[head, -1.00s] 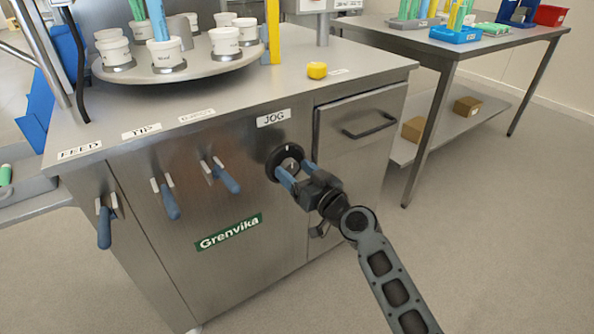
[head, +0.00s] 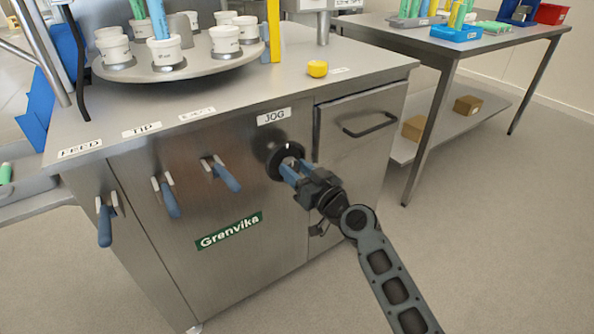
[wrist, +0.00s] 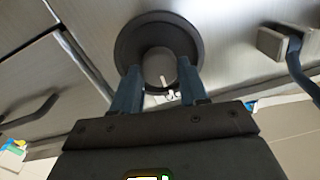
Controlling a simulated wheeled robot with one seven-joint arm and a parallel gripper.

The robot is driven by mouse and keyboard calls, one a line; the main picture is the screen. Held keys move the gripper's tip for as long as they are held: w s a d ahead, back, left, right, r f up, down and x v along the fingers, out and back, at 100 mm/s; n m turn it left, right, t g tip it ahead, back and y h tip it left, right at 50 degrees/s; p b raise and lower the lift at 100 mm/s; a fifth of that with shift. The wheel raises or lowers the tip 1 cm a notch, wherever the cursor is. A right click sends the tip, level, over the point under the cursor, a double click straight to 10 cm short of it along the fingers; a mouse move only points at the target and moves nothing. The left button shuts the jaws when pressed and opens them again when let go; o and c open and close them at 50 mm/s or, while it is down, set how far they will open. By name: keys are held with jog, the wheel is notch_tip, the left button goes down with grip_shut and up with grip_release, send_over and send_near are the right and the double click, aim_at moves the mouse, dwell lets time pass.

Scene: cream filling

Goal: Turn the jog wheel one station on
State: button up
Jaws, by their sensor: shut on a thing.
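The jog wheel (head: 270,164) is a dark round disc on the steel cabinet front, under the label JOG (head: 273,117). A small light mark shows near its upper rim in the head view. My gripper (head: 289,169) is shut on the wheel's hub. In the wrist view the wheel (wrist: 127,40) lies straight ahead, and the blue fingers of my gripper (wrist: 159,75) stand on either side of its round grey hub (wrist: 158,66). The round table (head: 235,66) on the cabinet top carries several white labelled cups (head: 167,54).
Blue-handled levers (head: 228,178) stick out of the cabinet front left of the wheel. A drawer handle (head: 369,125) is to its right. A yellow button (head: 317,68) sits on the cabinet top. A side table (head: 450,48) with trays stands at the back right.

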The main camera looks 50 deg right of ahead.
jog(key=m, duration=0.4)
jog(key=shift+b, duration=0.4)
jog(key=m, duration=0.4)
jog(key=shift+m, duration=0.4)
jog(key=m, duration=0.4)
jog(key=shift+f+p, duration=0.1)
jog(key=shift+p, duration=0.2)
jog(key=shift+d+f+m+h+p, duration=0.1)
jog(key=shift+m+h+p, duration=0.25)
jog(key=shift+m, duration=2.25)
jog(key=o, duration=1.1)
jog(key=shift+c, duration=0.2)
jog(key=shift+s, duration=0.1)
